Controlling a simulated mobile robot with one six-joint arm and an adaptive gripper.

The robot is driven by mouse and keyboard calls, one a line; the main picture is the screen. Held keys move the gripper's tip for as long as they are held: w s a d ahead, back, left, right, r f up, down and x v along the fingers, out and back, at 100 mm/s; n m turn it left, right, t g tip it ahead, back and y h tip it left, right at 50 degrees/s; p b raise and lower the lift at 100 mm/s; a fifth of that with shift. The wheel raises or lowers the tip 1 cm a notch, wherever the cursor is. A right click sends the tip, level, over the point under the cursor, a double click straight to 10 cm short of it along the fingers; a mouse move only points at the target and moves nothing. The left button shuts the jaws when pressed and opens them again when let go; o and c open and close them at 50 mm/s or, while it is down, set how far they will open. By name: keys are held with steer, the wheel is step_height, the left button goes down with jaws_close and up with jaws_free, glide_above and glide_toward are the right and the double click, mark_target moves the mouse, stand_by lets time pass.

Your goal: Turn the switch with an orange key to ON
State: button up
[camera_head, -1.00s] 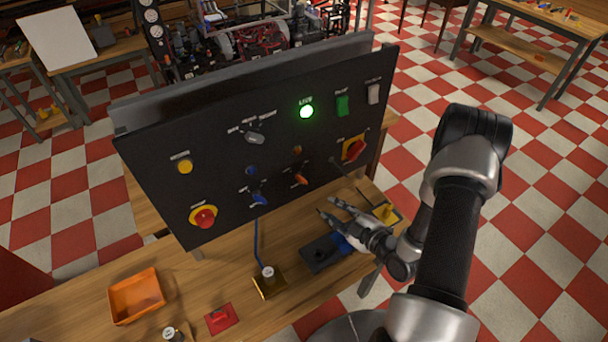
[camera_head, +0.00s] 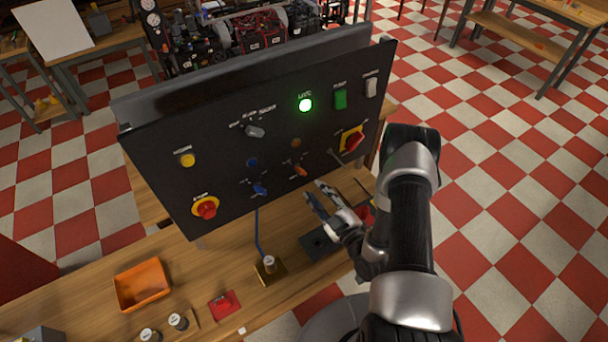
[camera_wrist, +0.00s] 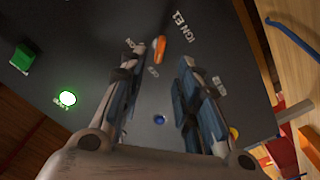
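The orange key (camera_head: 300,170) sits in its switch on the lower middle of the black panel (camera_head: 220,140). In the wrist view the orange key (camera_wrist: 160,48) shows just beyond my fingertips, between the lines of the two fingers. Small white labels surround it, and the lettering reads roughly IGN E1. My gripper (camera_head: 312,190) is just below and right of the key in the head view. In the wrist view my gripper (camera_wrist: 160,65) is open with nothing between its fingers. It appears apart from the key, though the exact gap is hard to tell.
A blue key (camera_head: 260,190) is left of the orange one. A red rotary switch (camera_head: 355,140) on yellow is at the right, and a red button (camera_head: 207,208) at the left. A green lamp (camera_head: 305,105) is lit. An orange bin (camera_head: 142,285) stands on the bench.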

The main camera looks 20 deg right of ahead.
mark_target(303, 175)
steer(key=x, duration=0.8)
steer(key=shift+w, duration=0.2)
jaws_close()
